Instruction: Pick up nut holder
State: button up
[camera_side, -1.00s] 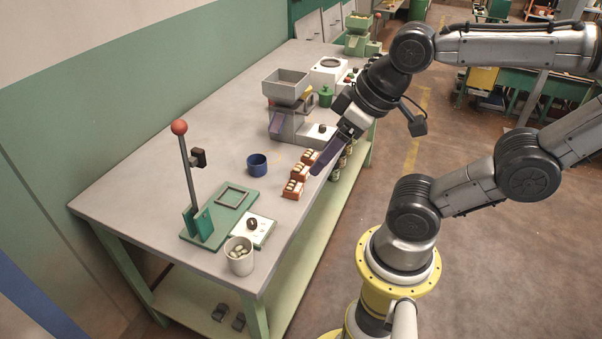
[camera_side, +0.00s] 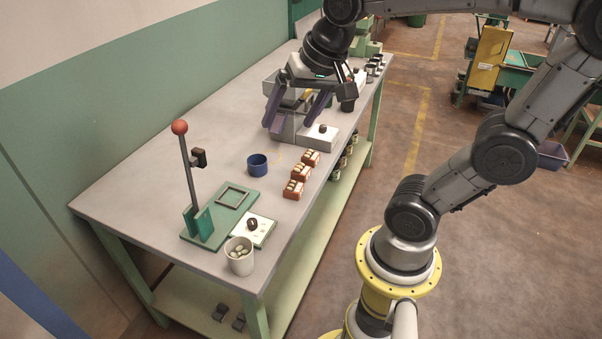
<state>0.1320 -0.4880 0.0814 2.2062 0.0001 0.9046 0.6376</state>
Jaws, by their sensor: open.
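Three small orange holders stand in a row near the table's right edge, each with pale nuts on top: the front one (camera_side: 293,190), the middle one (camera_side: 300,173) and the back one (camera_side: 310,159). Which of them is the nut holder, I cannot tell. My gripper (camera_side: 284,123) is open, its two purple fingers apart and pointing down, with nothing seen between them. It is farther back than the orange holders, in front of the grey hopper (camera_side: 271,78) in this view. It hides much of the hopper, and its height above the table is unclear.
A blue cup (camera_side: 257,166) stands left of the holders. A green base (camera_side: 213,217) with a red-knobbed lever (camera_side: 188,165), a white plate (camera_side: 262,232) and a white cup of nuts (camera_side: 239,265) are in front. A pale box (camera_side: 318,140) stands behind the holders.

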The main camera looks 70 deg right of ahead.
jog(key=w+d+f+m+g, duration=0.2)
jog(key=w+d+f+m, duration=0.2)
jog(key=w+d+m, duration=0.3)
jog(key=m+g, duration=0.3)
send_over(301, 169)
notch_tip(301, 169, down, 11)
jog(key=shift+y, duration=0.3)
notch_tip(301, 169, down, 8)
jog(key=shift+r, duration=0.2)
jog(key=shift+d+f, duration=0.1)
jog(key=shift+f, duration=2.8)
grip_shut()
jog(key=shift+r, duration=0.15)
